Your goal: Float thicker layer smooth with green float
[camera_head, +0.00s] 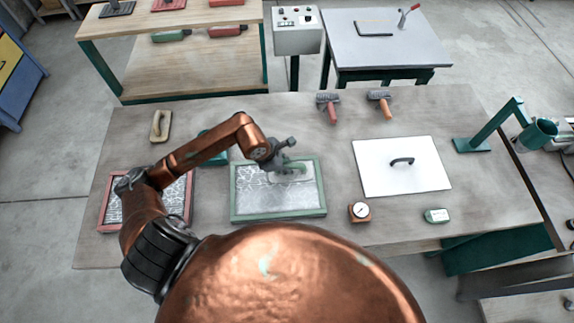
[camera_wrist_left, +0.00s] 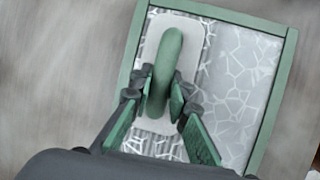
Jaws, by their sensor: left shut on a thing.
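A green-framed tray (camera_head: 235,203) lies on the table in front of me, holding a pale layer with a cracked, web-like pattern; its frame also shows in the left wrist view (camera_wrist_left: 279,75). My left gripper (camera_head: 287,167) is shut on the curved green handle of the float (camera_wrist_left: 192,46), a pale flat plate with rounded corners. The float is over the far part of the tray in the head view. In the left wrist view the gripper's fingers (camera_wrist_left: 164,100) close around the handle from both sides. Whether the plate touches the layer I cannot tell. My right gripper is not in view.
A red-framed tray (camera_head: 188,212) lies left, partly behind my arm. A beige-handled float (camera_head: 160,126), two rollers (camera_head: 328,107) (camera_head: 380,104), a white board with a black handle (camera_head: 378,180), a dial gauge (camera_head: 360,212) and a green-and-white block (camera_head: 436,216) lie around. A green lamp-like stand (camera_head: 471,145) stands right.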

